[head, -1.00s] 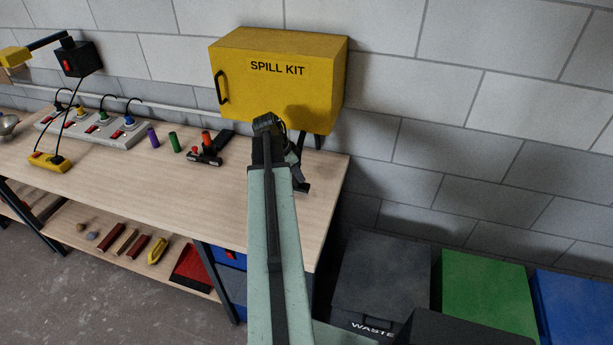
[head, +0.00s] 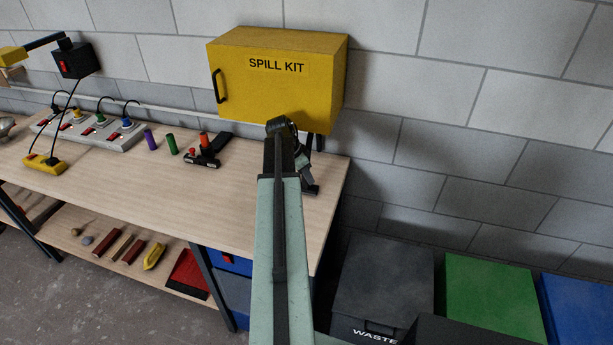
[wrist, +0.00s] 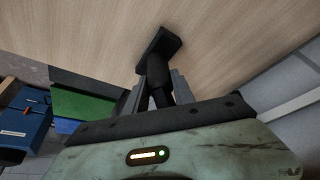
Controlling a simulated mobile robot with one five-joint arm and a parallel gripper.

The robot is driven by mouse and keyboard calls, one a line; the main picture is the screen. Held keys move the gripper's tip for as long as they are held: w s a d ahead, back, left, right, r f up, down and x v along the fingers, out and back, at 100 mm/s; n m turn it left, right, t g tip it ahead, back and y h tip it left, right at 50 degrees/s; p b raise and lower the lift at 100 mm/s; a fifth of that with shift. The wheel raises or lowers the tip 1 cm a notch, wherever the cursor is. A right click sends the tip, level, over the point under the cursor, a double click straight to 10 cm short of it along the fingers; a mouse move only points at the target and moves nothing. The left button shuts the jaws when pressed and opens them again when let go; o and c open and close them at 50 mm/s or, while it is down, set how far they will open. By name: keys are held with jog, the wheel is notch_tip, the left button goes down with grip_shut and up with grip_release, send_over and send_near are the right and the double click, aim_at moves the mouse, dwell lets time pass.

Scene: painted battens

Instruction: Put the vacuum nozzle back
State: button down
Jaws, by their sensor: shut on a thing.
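The vacuum nozzle (wrist: 160,45) is black, with a round neck and a flat, wider foot. In the wrist view my gripper (wrist: 158,84) is shut on its neck, with one grey finger on each side. The foot points away from the gripper over the wooden bench top. In the head view the nozzle's dark foot (head: 311,190) shows at the bench's right end, below the yellow spill kit box. My arm hides most of the gripper there. I cannot tell whether the foot touches the bench.
The yellow spill kit box (head: 270,85) hangs on the wall above the bench (head: 240,205). A black tool with red parts (head: 203,158) lies left of my arm, near green (head: 172,145) and purple (head: 150,140) cylinders. Lidded bins (head: 385,285) stand right of the bench.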

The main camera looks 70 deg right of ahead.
jog(key=c, duration=1.1)
grip_release()
jog(key=shift+f, duration=0.1)
jog(key=shift+o, duration=0.2)
jog(key=shift+r+p, duration=0.35)
jog(key=p+v, duration=1)
jog(key=v, duration=0.1)
jog(key=shift+a+r+p, duration=0.2)
jog(key=shift+r+p, duration=0.05)
jog(key=shift+p, duration=0.1)
jog(key=shift+w, duration=0.2)
